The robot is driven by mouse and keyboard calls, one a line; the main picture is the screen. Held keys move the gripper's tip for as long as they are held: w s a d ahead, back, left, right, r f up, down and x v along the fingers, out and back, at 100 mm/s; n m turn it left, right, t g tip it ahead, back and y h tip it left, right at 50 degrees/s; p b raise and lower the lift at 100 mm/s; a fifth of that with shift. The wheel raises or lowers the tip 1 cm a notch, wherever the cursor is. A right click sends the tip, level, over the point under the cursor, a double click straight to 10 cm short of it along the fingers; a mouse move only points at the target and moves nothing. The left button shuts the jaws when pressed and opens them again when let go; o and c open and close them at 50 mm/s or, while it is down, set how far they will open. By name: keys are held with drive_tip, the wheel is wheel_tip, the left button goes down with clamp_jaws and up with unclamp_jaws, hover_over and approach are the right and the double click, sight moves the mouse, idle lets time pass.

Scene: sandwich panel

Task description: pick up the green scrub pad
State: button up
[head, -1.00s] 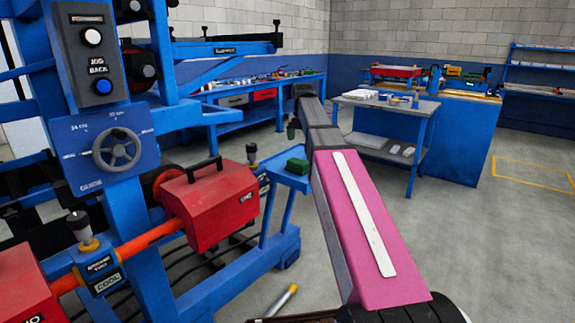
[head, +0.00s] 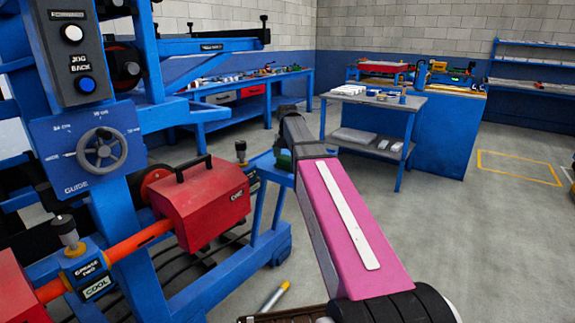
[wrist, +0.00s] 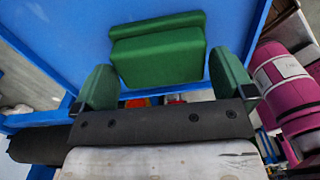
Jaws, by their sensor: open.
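The green scrub pad (wrist: 158,58) lies on a blue surface in the wrist view, showing as a wide green block with a thinner strip along its far edge. My gripper (wrist: 160,66) is open, with one green finger to the left and one to the right of the pad's near part. The fingers look apart from the pad, and nothing is held. In the head view my arm reaches to the small blue stand (head: 262,165). A bit of green shows at the arm's end there; I cannot tell whether it is pad or finger.
A blue machine with a red box (head: 205,203) and a handwheel (head: 102,150) stands close on the left. A blue-framed table (head: 372,100) with small items stands beyond the arm. The grey floor at the right is clear.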

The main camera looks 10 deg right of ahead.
sight(286, 158)
drive_tip(key=shift+f, duration=0.8)
drive_tip(key=c, duration=0.7)
drive_tip(key=shift+o, duration=0.2)
drive_tip(key=shift+r, duration=0.1)
drive_tip(key=shift+r, duration=0.45)
drive_tip(key=r, duration=0.3)
drive_tip(key=shift+a+r, duration=0.3)
drive_tip(key=shift+a, duration=0.05)
drive_tip(key=s+a+r, duration=0.2)
drive_tip(key=a+r, duration=0.4)
drive_tip(key=a, duration=0.4)
drive_tip(key=shift+s+a+r, duration=0.15)
drive_tip(key=shift+a, duration=0.2)
drive_tip(key=shift+o, duration=0.6)
drive_tip(key=shift+r, duration=0.1)
